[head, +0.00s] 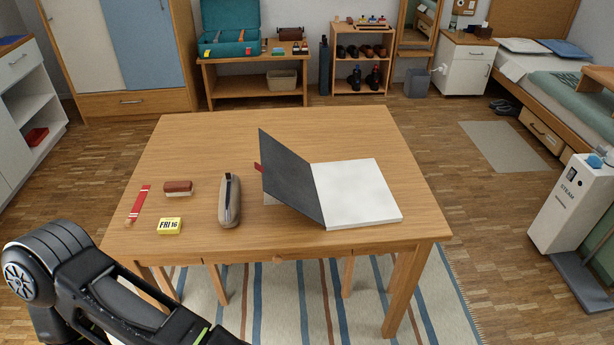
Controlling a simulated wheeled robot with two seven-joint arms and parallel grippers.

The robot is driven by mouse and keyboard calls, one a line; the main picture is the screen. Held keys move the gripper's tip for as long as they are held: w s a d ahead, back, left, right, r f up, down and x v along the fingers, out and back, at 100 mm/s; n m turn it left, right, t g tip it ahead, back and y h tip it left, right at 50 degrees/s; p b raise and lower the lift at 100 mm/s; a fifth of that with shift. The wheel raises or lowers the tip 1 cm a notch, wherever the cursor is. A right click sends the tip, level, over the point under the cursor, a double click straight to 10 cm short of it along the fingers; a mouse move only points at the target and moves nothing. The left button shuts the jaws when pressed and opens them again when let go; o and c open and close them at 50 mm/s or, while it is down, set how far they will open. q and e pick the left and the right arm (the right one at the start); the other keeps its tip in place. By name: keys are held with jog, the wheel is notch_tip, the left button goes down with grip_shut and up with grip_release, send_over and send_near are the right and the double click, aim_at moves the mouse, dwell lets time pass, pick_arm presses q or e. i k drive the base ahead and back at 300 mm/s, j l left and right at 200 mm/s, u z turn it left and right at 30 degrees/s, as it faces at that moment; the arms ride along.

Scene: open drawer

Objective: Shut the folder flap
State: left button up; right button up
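The folder lies open near the right front of the wooden table. Its dark grey folder flap (290,180) is raised and leans to the left of the white pages (357,193), joined along their left side. The flap stands tilted, not flat on the table. A small red tab (257,168) shows at the flap's left edge, and a pale piece behind it is mostly hidden. Part of my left arm crosses the bottom left corner, apart from the folder. Its gripper is below the frame. My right gripper is out of view.
On the table (215,137), left of the folder, are a grey stapler-like case (229,202), a brown brush (178,188), a yellow date block (169,226) and a red strip (138,204). The table's back and right side are clear.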

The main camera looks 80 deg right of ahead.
aim_at(287, 178)
jog(key=k+l+z, duration=0.15)
jog(key=z, duration=2.55)
